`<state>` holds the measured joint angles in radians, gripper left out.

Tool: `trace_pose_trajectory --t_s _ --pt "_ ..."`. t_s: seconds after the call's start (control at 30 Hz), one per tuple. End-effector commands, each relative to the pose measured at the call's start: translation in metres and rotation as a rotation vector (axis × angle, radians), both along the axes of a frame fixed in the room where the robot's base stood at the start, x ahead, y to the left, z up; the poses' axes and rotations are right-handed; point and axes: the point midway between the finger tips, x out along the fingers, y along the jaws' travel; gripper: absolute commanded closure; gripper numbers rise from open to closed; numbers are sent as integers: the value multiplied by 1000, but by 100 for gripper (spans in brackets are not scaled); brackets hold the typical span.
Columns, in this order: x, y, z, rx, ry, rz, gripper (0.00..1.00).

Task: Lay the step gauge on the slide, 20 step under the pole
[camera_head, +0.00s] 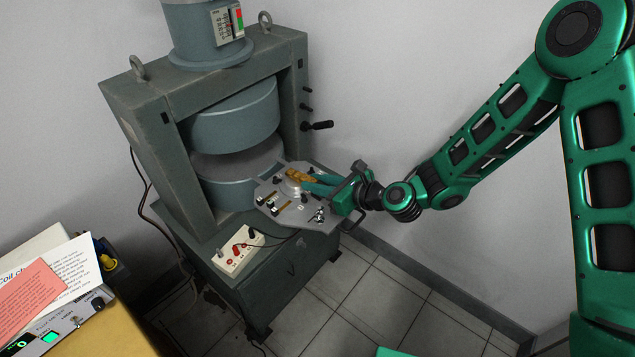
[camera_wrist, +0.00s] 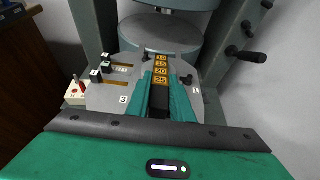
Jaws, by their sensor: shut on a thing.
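The step gauge is an orange block with dark number plates reading 10, 15, 20 and 25 in the wrist view (camera_wrist: 161,68); 10 is farthest, nearest the pole, and 25 nearest me. It also shows in the head view (camera_head: 297,175). My gripper (camera_wrist: 161,84) has its teal fingers shut on the gauge from both sides; it shows in the head view too (camera_head: 315,186). The slide is a grey plate (camera_head: 290,213) sticking out from the magnet gap. The gauge is over the slide; whether it touches is unclear. The upper pole (camera_head: 235,115) overhangs the lower pole (camera_head: 228,185).
Small black-knobbed fittings (camera_wrist: 103,70) stand on the slide left of my gripper. A black handle (camera_head: 318,125) projects from the magnet frame (camera_head: 150,100). A white terminal box (camera_head: 238,252) with a red plug lies below the slide. A paper-covered bench (camera_head: 50,280) is at left.

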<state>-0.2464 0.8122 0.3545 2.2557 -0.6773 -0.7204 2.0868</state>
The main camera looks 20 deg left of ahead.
Motion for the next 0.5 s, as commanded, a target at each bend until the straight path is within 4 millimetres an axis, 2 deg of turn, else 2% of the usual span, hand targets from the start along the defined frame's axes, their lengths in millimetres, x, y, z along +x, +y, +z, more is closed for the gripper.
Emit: trace_pose_trajectory --t_s 0.37,0.4,0.47,0.5 --pt "0 0 -3 2 0 0 100" --pt "0 0 -2 2 -1 0 73" --pt "0 0 -2 2 -1 0 58" --pt "0 0 -3 1 0 0 58"
